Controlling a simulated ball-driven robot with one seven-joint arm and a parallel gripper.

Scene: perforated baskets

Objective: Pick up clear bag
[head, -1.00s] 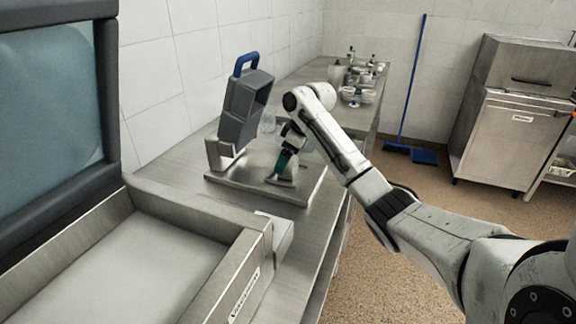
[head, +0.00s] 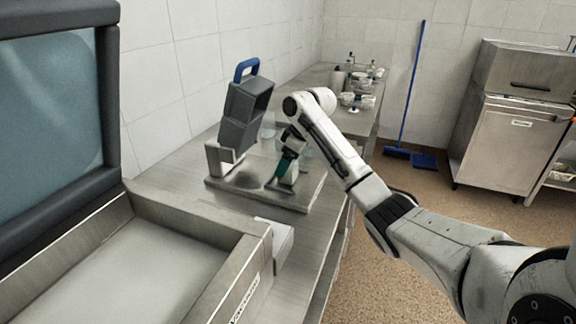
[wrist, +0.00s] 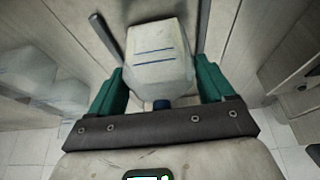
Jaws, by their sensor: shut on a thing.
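A pale, see-through bag (wrist: 158,55) with two blue lines and a blue end sits between the green fingers of my gripper (wrist: 160,80) in the wrist view. My gripper is shut on it, one finger on each side. In the head view my gripper (head: 284,170) points down over a flat metal tray (head: 300,200), with a pale part of the bag (head: 291,176) beside the green finger. I cannot tell whether the bag still touches the tray.
A grey device with a blue handle (head: 246,105) stands at the tray's back left. A metal basin (head: 150,265) is in front. Several bottles and bowls (head: 358,88) stand at the counter's far end. A blue broom (head: 406,100) leans on the wall.

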